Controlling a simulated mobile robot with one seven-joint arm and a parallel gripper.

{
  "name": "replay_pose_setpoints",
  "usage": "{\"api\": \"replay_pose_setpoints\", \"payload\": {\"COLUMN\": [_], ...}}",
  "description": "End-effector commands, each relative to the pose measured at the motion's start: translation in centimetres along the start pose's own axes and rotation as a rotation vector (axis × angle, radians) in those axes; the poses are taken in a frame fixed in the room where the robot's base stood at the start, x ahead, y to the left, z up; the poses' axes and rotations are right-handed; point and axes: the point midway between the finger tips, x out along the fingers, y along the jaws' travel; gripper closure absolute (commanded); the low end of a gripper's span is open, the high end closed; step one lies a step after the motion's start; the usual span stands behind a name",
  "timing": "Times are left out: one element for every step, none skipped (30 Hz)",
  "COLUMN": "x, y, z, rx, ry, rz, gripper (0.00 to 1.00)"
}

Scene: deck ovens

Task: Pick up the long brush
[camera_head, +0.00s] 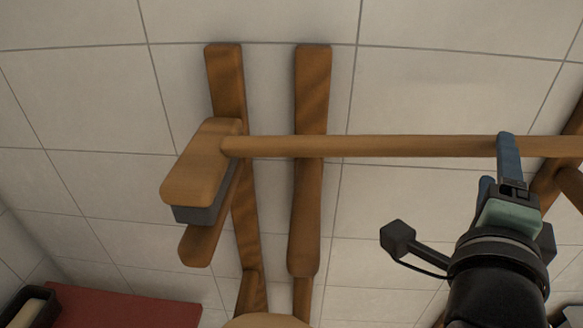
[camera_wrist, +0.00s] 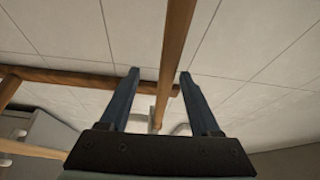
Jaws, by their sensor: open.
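The long brush has a wooden head (camera_head: 201,165) with a dark grey bristle block under it, at the left of the head view. Its long wooden handle (camera_head: 400,146) runs sideways to the right edge. My gripper (camera_head: 497,162) is at the handle's right part, with one blue finger overlapping it in the head view. In the wrist view, the handle (camera_wrist: 176,40) passes between the two spread blue fingers of my gripper (camera_wrist: 157,76). Gaps show on both sides, and the jaws are not closed on it. The handle's far right end is out of the head view.
More wooden bars (camera_head: 572,180) are at the right edge, close to my gripper. A red surface (camera_head: 120,310) and a black tray (camera_head: 40,296) are at lower left.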

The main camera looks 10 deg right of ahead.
Motion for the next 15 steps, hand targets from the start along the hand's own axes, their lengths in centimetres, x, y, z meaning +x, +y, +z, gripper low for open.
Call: {"api": "replay_pose_setpoints", "payload": {"x": [0.6,0.8,1.1,1.2,1.3,1.5,1.7,2.0,2.4,2.8,3.3,3.9,4.3,4.7,5.2], "y": [-0.5,-0.5,-0.4,-0.5,-0.5,-0.5,-0.6,-0.7,-1.0,-1.1,-1.3,-1.5,-1.6,-1.6,-1.4], "z": [-0.1,-0.1,-0.1,-0.1,-0.1,-0.1,-0.1,-0.1,-0.2,-0.2,-0.2,-0.2,-0.3,-0.3,-0.2], "rx": [0.000,0.000,0.000,0.000,0.001,0.000,0.000,0.000,0.000,0.000,0.000,0.000,0.000,0.000,0.000], "ry": [0.001,0.001,0.001,0.001,0.001,0.001,0.002,0.002,0.002,0.002,0.002,0.002,0.002,0.001,0.001], "rz": [-0.001,-0.001,-0.001,-0.003,-0.003,-0.003,-0.002,-0.001,-0.002,-0.001,0.000,-0.001,0.000,-0.002,0.000], "gripper": [0.36,0.36,0.36,0.36,0.36,0.36,0.36,0.36,0.36,0.36,0.36,0.36,0.36,0.36,0.36]}}
